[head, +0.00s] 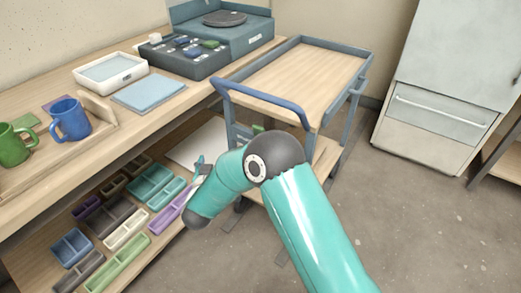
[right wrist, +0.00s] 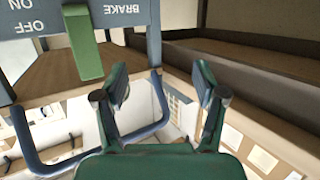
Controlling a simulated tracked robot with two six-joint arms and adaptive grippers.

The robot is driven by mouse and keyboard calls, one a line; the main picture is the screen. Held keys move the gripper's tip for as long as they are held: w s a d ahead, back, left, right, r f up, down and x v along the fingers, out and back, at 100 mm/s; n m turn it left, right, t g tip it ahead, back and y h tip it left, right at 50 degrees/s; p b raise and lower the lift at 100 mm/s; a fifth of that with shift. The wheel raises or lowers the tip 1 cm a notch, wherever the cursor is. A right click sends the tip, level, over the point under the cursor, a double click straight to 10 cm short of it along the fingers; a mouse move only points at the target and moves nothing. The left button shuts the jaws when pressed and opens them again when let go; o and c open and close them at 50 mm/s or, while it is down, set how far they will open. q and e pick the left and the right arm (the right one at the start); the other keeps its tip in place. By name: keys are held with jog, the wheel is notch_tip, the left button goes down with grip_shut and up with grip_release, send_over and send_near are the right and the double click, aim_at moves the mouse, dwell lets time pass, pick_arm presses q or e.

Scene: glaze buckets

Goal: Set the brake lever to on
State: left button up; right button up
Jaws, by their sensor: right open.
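The brake lever is a green bar (right wrist: 84,45) on a grey-blue panel (right wrist: 125,16) marked BRAKE, ON and OFF, seen upside down in the right wrist view. Its visible end points down in that picture, to the OFF side. A bit of green on the cart in the head view (head: 258,128) seems to be this lever, mostly hidden behind my arm. My right gripper (right wrist: 162,82) is open and empty, apart from the lever, which lies to its left in the right wrist view. The gripper also shows in the head view (head: 199,168). My left gripper is out of view.
The cart (head: 300,80) has a blue push handle (head: 262,99) near my right arm. A workbench (head: 140,105) with mugs (head: 70,119) and a lower shelf of coloured trays (head: 125,229) stands to the left. Floor at the right (head: 420,220) is clear.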

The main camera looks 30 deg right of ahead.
aim_at(256, 129)
jog(key=s+d+r+m+g+h+b, duration=0.2)
jog(key=s+r+m+g+h+b, duration=0.25)
jog(key=m+h+b, duration=0.3)
jog(key=shift+n+g, duration=0.45)
jog(key=b+x, duration=0.1)
jog(key=x, duration=0.4)
jog(key=b+x, duration=0.1)
jog(key=x, duration=0.4)
jog(key=b+x, duration=0.1)
jog(key=x, duration=0.5)
jog(key=shift+w+f+b, duration=0.15)
jog(key=shift+w+b, duration=0.15)
jog(key=shift+b, duration=0.05)
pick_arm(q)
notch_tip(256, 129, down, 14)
pick_arm(e)
jog(key=shift+w+d, duration=0.2)
jog(key=shift+d, duration=0.25)
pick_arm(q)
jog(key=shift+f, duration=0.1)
